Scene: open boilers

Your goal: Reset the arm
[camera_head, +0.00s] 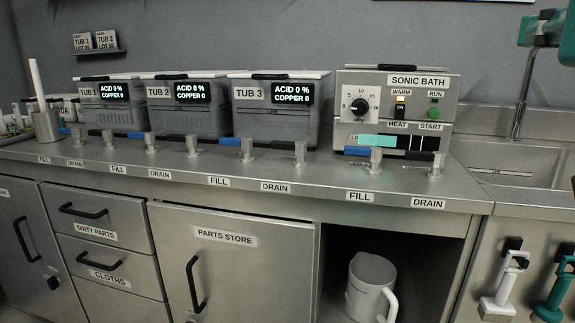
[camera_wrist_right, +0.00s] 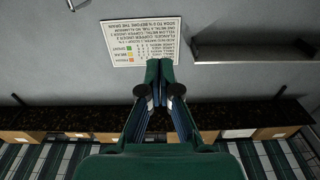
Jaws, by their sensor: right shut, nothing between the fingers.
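My right gripper (camera_wrist_right: 160,82) is shut and empty in the right wrist view, its green fingers together in front of a grey wall. In the head view, part of my green right arm and gripper (camera_head: 543,30) shows at the top right corner, raised above the counter and clear of it. My left gripper is not in the head view.
A steel counter (camera_head: 330,183) holds TUB 1 (camera_head: 105,112), TUB 2 (camera_head: 188,110), TUB 3 (camera_head: 268,122) and the SONIC BATH (camera_head: 393,100). A sink (camera_head: 515,172) with a tap lies at the right. A white jug (camera_head: 368,285) stands in the open bay below. A notice (camera_wrist_right: 140,42) hangs on the wall in the wrist view.

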